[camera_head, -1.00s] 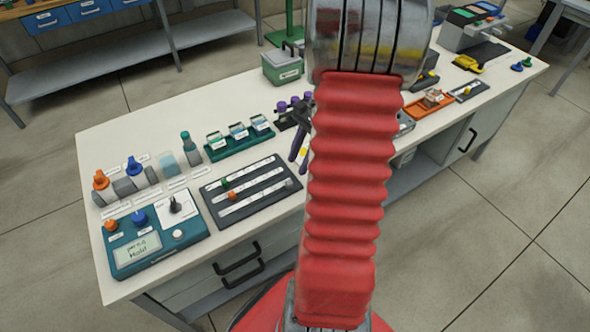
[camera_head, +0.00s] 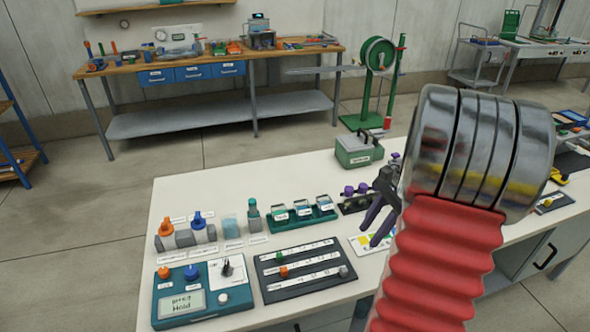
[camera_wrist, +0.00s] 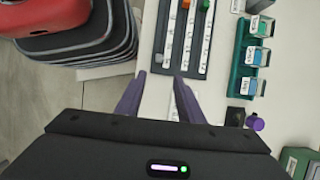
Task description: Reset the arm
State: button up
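My arm, a red ribbed sleeve with a ringed metal joint, fills the right of the head view and hides part of the bench behind it. My gripper (camera_head: 369,238) shows left of the arm, dark with two purple fingers, over the bench and right of the slider panel (camera_head: 303,270). In the wrist view my gripper (camera_wrist: 159,77) has its fingers apart with nothing between them. The slider panel (camera_wrist: 188,50) lies just beyond the fingertips there. Whether the fingers touch the bench cannot be told.
The white bench (camera_head: 180,200) carries a teal control box (camera_head: 195,292), a rack of vials (camera_head: 300,212), knobbed fittings (camera_head: 198,228) and a green box (camera_head: 358,151). Behind stand a wooden workbench (camera_head: 210,62) and a green reel stand (camera_head: 377,85). Floor lies clear between the benches.

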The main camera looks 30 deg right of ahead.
jog(key=s+a+r+n+t+h, duration=0.1)
jog(key=a+r+n, duration=0.3)
jog(key=a+n, duration=0.3)
jog(key=s+a+r+n+t+h, duration=0.1)
jog(key=a+r+n, duration=0.3)
jog(key=a, duration=1.1)
jog(key=s+a+r+n+t+h, duration=0.1)
jog(key=a+r+n, duration=0.3)
jog(key=a+n, duration=0.6)
jog(key=shift+a+t+h, duration=0.6)
jog(key=shift+a+t, duration=0.05)
jog(key=shift+t, duration=0.05)
